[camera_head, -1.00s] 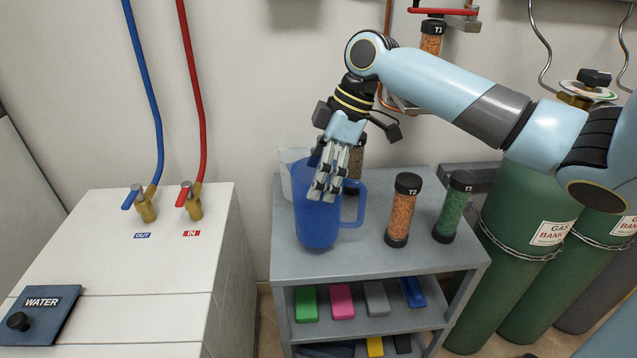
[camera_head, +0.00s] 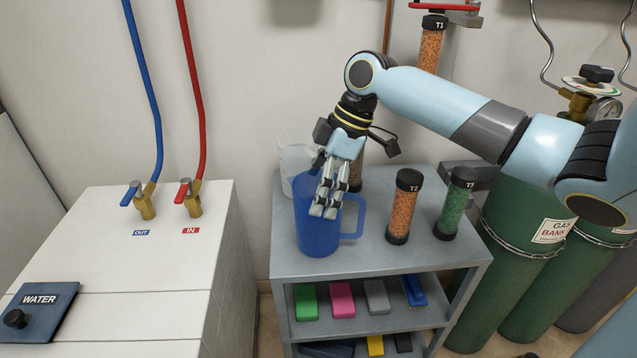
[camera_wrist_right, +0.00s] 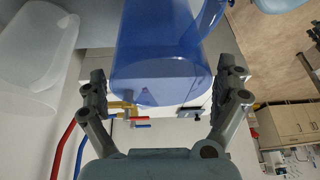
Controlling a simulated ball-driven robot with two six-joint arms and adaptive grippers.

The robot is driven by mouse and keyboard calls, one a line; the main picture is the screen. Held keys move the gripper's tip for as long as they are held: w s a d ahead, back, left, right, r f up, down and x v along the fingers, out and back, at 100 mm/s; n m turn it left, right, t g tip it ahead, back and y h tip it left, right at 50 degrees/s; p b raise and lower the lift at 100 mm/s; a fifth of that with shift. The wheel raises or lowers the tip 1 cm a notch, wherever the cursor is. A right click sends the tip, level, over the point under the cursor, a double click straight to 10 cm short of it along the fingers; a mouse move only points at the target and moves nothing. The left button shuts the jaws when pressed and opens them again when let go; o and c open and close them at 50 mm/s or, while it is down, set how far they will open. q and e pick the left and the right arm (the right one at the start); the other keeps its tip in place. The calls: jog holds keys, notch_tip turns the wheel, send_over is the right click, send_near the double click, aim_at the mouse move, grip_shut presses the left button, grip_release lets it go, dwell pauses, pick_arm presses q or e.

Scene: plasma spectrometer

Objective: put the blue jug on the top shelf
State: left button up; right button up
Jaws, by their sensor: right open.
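The blue jug (camera_head: 315,238) stands upright on the top shelf (camera_head: 350,260) of the grey cart, at its left front. Its handle points right. My right gripper (camera_head: 325,210) is open, reaching down over the jug from above, and its fingers hide part of the jug's rim and front. In the right wrist view the blue jug (camera_wrist_right: 165,50) lies between the two spread fingers of the right gripper (camera_wrist_right: 165,82). Whether a finger touches it cannot be told. My left gripper is not in view.
A clear jug (camera_head: 292,158) stands behind the blue one. The orange tube T2 (camera_head: 402,210) and green tube T3 (camera_head: 452,208) stand to the right on the same shelf. Small coloured blocks (camera_head: 342,302) lie on the shelf below. Green gas cylinders (camera_head: 500,260) stand right of the cart.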

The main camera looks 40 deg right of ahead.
jog(key=p+v, duration=0.3)
jog(key=v, duration=0.9)
jog(key=shift+r, duration=0.25)
jog(key=shift+a, duration=0.1)
